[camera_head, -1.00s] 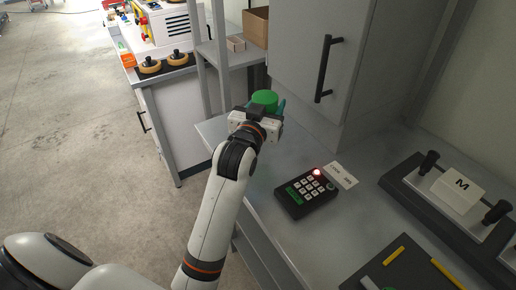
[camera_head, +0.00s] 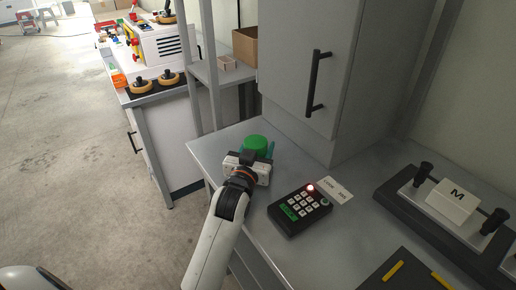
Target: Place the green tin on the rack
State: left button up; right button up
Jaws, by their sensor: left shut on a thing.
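The green tin (camera_head: 256,142) is a short round cylinder at the far left part of the grey worktop. My left gripper (camera_head: 255,153) is shut on it, with teal fingertips on either side. The gripper's body hides the lower part of the tin, so I cannot tell whether it touches the worktop. The likely rack, a grey shelf unit (camera_head: 214,72) with upright posts, stands behind the worktop's far end. My right gripper is not in view.
A black keypad (camera_head: 299,209) with a lit red lamp lies on the worktop (camera_head: 222,147), beside a white label card (camera_head: 335,190). A grey cabinet (camera_head: 350,70) with a black handle overhangs at the right. A cardboard box (camera_head: 245,45) and small carton sit on the shelf.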

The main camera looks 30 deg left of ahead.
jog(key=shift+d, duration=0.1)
pick_arm(q)
jog(key=o, duration=1.2)
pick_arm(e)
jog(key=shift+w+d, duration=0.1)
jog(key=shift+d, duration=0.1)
pick_arm(q)
jog(key=shift+r, duration=0.1)
jog(key=s, duration=0.4)
jog(key=s+d, duration=0.1)
jog(key=s, duration=0.7)
jog(key=shift+d, duration=0.35)
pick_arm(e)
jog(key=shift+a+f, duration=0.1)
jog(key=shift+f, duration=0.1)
